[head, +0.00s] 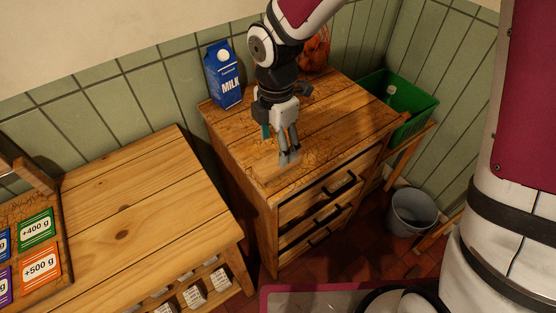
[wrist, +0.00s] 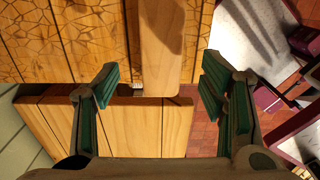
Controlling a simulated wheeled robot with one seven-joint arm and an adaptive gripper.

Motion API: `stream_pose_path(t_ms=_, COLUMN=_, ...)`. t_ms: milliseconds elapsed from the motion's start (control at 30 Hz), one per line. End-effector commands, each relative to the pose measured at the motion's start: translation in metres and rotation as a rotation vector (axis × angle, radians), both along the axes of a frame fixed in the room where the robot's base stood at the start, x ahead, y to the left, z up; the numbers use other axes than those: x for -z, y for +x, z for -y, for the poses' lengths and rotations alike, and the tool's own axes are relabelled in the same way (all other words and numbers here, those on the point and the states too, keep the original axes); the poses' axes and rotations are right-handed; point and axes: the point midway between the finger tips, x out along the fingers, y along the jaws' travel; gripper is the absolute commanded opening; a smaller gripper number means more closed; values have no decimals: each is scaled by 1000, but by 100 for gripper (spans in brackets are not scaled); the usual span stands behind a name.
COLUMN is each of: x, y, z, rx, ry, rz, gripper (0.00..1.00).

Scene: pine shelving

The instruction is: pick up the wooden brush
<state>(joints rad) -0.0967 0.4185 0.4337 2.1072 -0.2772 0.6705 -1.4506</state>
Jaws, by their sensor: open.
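The wooden brush (wrist: 161,45) is a pale, smooth wooden piece in the wrist view, with a small patch of light bristles at its lower left side. It lies on the cracked wooden top of the drawer cabinet (head: 345,105), by the front left edge. In the head view the brush (head: 270,168) is a pale strip partly hidden by my fingers. My gripper (head: 289,159) is open and points down over it. In the wrist view my gripper (wrist: 160,95) has a finger on each side of the brush, with gaps between. The exact height gap cannot be told.
A blue milk carton (head: 223,75) and an orange net bag (head: 315,53) stand at the cabinet's back. A green crate (head: 412,100) is to the right, a grey bucket (head: 411,213) on the floor. A lower, mostly bare pine table (head: 140,200) is at left.

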Motion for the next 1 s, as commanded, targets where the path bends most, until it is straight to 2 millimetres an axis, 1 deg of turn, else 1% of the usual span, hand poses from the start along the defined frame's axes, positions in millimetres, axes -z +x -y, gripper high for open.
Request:
stream_pose_path(t_ms=33, x=7, y=0, z=0, rx=-1, ry=-1, rz=-2, gripper=65)
stream_pose_path(t_ms=100, x=15, y=0, z=0, rx=1, ry=-1, rz=-2, gripper=65)
stream_pose_path(t_ms=267, x=23, y=0, z=0, rx=1, ry=-1, rz=-1, gripper=65)
stream_pose_path(t_ms=333, x=30, y=-1, z=1, rx=0, ry=-2, rz=-2, gripper=65)
stream_pose_path(t_ms=500, x=55, y=-1, z=4, rx=1, ry=-2, rz=-2, gripper=65)
stream_pose_path(t_ms=600, x=66, y=1, z=4, rx=1, ry=-1, rz=-1, gripper=65)
stream_pose_path(t_ms=700, x=72, y=1, z=4, rx=1, ry=0, rz=0, gripper=65)
stream_pose_path(t_ms=933, x=72, y=1, z=4, rx=2, ry=0, rz=1, gripper=65)
stream_pose_path(t_ms=967, x=72, y=1, z=4, rx=2, ry=0, rz=1, gripper=58)
stream_pose_path(t_ms=1000, x=72, y=1, z=4, rx=2, ry=1, rz=1, gripper=49)
